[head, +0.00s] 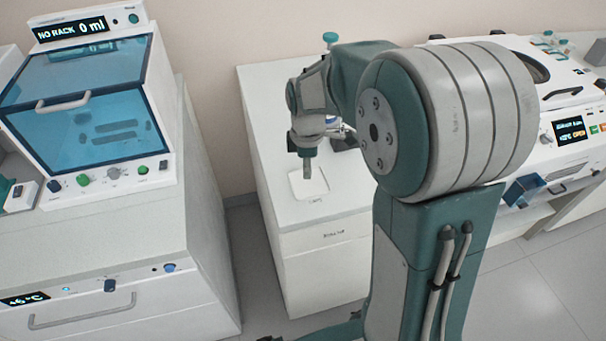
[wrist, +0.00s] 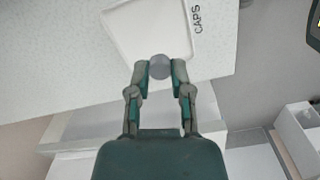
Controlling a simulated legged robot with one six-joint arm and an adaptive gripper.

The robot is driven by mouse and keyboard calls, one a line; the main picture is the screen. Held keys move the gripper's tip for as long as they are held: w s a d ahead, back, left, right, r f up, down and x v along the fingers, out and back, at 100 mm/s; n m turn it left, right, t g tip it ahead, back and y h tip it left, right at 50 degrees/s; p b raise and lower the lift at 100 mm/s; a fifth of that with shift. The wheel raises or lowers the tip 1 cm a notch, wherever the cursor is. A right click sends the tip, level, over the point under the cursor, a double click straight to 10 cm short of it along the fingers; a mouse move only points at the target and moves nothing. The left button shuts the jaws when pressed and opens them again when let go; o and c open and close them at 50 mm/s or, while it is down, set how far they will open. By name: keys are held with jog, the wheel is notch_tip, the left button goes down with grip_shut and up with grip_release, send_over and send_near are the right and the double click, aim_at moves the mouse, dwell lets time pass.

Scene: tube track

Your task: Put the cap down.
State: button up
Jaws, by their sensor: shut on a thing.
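My gripper (wrist: 160,72) is shut on a small round grey cap (wrist: 160,66), held between its two fingertips in the wrist view. Beneath the cap lies a square white tray (wrist: 133,24) on the counter, with the label CAPS (wrist: 197,19) beside it. From this angle I cannot tell whether the cap touches the tray. In the head view my gripper (head: 307,172) points down over the same tray (head: 312,187) on the middle bench. The cap is too small to make out there.
The white middle bench (head: 268,110) has a free top left of the tray. A blue-windowed machine (head: 85,115) reading NO RACK, 0 ml stands at the left. Another white machine (head: 560,140) with a screen stands at the right. A teal-topped item (head: 330,38) stands behind my arm.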

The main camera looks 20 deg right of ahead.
aim_at(309, 183)
jog(key=shift+w+d+f, duration=0.4)
jog(key=shift+d+f, duration=0.1)
jog(key=shift+d, duration=0.2)
jog(key=f, duration=0.3)
jog(key=shift+a+f, duration=0.1)
jog(key=shift+a, duration=0.6)
jog(key=o, duration=0.7)
jog(key=shift+d, duration=0.35)
jog(key=shift+c, duration=0.2)
jog(key=shift+d, duration=0.25)
jog(key=shift+a, duration=0.15)
